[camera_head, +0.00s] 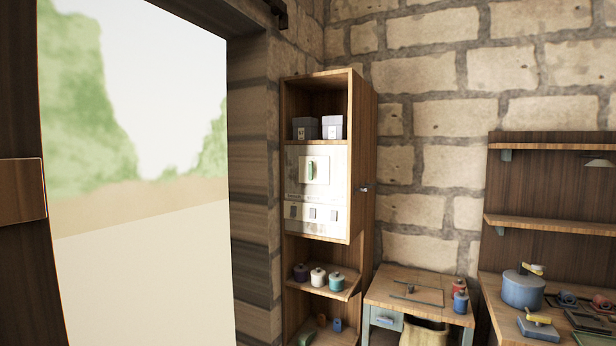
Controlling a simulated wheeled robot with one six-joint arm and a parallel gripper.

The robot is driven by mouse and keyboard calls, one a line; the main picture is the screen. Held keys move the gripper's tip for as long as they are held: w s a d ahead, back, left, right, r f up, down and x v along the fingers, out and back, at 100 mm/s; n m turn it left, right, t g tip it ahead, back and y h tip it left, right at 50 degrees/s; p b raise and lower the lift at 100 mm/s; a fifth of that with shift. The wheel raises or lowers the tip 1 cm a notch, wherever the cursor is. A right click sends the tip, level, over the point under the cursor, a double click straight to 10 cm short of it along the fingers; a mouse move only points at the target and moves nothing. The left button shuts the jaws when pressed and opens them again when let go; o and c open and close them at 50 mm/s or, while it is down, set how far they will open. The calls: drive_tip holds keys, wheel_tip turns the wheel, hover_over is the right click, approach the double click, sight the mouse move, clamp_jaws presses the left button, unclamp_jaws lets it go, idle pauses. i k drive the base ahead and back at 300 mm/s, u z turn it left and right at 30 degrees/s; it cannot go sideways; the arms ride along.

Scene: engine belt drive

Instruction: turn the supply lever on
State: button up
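The likely supply lever is a small green upright handle (310,170) on a pale square plate. The plate sits on a white panel (334,222) in the middle of a tall wooden cabinet (365,130). Several small grey switches or slots (312,213) line the panel below the handle. Whether the lever is on or off cannot be told at this size. My gripper is not in view.
An open doorway (140,270) fills the left. Grey boxes (332,127) and small lidded pots (318,277) stand on the cabinet's shelves. A small desk (390,284) and a workbench with a blue pot (522,291) stand to the right.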

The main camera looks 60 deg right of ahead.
sight(311, 171)
drive_tip(key=u, duration=0.1)
drive_tip(key=k, duration=0.35)
drive_tip(key=z, duration=0.8)
drive_tip(key=i, duration=0.4)
drive_tip(key=z, duration=1.85)
drive_tip(key=i, duration=1.85)
drive_tip(key=u, duration=2.95)
